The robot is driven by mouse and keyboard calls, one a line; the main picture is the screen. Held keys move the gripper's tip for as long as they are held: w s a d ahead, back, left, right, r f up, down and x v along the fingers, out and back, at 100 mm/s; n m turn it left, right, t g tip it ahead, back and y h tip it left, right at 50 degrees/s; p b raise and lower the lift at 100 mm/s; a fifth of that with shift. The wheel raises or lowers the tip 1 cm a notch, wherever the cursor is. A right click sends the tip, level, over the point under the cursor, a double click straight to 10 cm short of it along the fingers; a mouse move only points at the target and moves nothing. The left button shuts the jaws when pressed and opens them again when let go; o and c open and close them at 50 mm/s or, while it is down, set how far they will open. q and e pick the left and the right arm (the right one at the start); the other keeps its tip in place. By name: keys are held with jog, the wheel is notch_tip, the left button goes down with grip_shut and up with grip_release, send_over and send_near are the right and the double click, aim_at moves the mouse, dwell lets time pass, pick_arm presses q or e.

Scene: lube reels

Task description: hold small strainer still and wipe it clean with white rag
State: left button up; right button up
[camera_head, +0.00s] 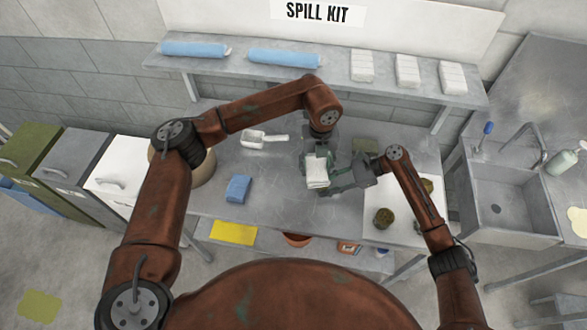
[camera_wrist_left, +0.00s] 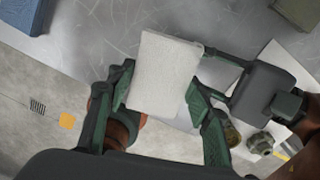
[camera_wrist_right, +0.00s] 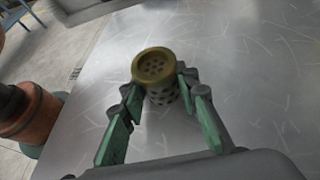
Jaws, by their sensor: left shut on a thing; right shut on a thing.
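The white rag (camera_head: 317,172), a folded white block, is between the fingers of my left gripper (camera_head: 318,152). It also shows in the left wrist view (camera_wrist_left: 163,75), where my left gripper (camera_wrist_left: 160,110) is shut on it. A small strainer (camera_wrist_right: 158,75) with a brass-coloured, holed cap and perforated side is held by my right gripper (camera_wrist_right: 157,95), which is shut on it above the steel table. In the head view my right gripper (camera_head: 340,180) is right beside the rag. The strainer is hidden there, so contact between rag and strainer cannot be told.
A white mat (camera_head: 376,236) on the right of the steel table (camera_head: 275,205) bears dark round parts (camera_head: 383,218). A green-grey block (camera_head: 365,145) sits behind. A sink (camera_head: 510,205) stands right.

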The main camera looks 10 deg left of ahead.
pick_arm(q)
jog(key=shift+d+f, duration=0.15)
jog(key=shift+d, duration=0.25)
jog(key=shift+w+f, duration=0.1)
jog(key=shift+f, duration=2.3)
jog(key=shift+f, duration=0.35)
